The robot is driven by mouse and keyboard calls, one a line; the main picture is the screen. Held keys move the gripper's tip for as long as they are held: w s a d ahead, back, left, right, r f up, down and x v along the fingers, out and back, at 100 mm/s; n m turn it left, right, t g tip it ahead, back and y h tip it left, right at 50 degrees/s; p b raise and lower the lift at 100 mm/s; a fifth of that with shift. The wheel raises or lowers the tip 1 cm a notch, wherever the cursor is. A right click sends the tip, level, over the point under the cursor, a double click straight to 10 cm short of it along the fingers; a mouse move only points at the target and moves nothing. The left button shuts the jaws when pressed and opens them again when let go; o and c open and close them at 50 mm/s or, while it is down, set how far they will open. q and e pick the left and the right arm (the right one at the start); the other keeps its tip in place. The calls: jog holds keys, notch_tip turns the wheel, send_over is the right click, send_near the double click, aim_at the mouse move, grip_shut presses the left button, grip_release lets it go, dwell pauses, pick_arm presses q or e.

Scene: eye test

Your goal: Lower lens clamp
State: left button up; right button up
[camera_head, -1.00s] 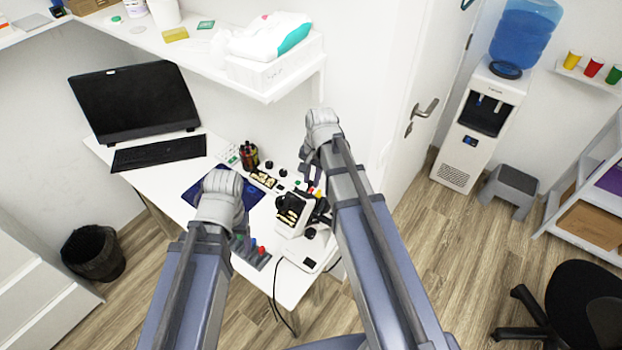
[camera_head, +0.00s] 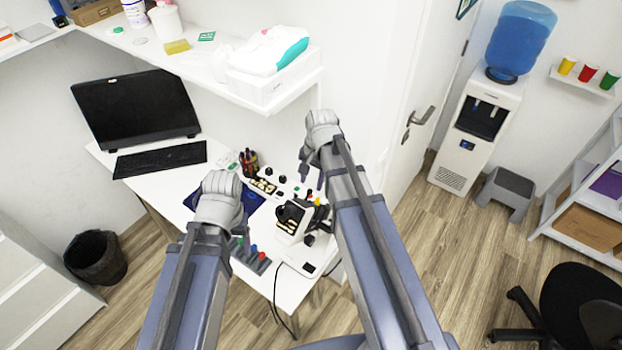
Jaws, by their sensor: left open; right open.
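A white and black optical instrument (camera_head: 291,221) stands on the white desk, between my two arms in the head view. I cannot make out its lens clamp at this size. My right gripper (camera_head: 312,181) is open and empty, fingers pointing down, just above and behind the instrument in the picture. I see no clear contact between them. My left gripper (camera_head: 240,226) is to the left of the instrument, near the desk's front part. Its fingers are mostly hidden behind my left wrist, and I see nothing held in it.
A dark blue mat (camera_head: 252,203) lies left of the instrument. A grey rack with coloured knobs (camera_head: 252,258) stands in front. A pen cup (camera_head: 249,162), keyboard (camera_head: 160,160) and monitor (camera_head: 136,108) are farther back. A white shelf (camera_head: 300,92) overhangs the desk. A cable hangs off the front edge.

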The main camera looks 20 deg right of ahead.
jog(key=r+p, duration=0.1)
jog(key=r, duration=0.1)
jog(key=r+p, duration=0.2)
jog(key=shift+s+d+r, duration=0.1)
jog(key=shift+s+d, duration=0.05)
jog(key=shift+s, duration=0.05)
jog(key=shift+c, duration=0.3)
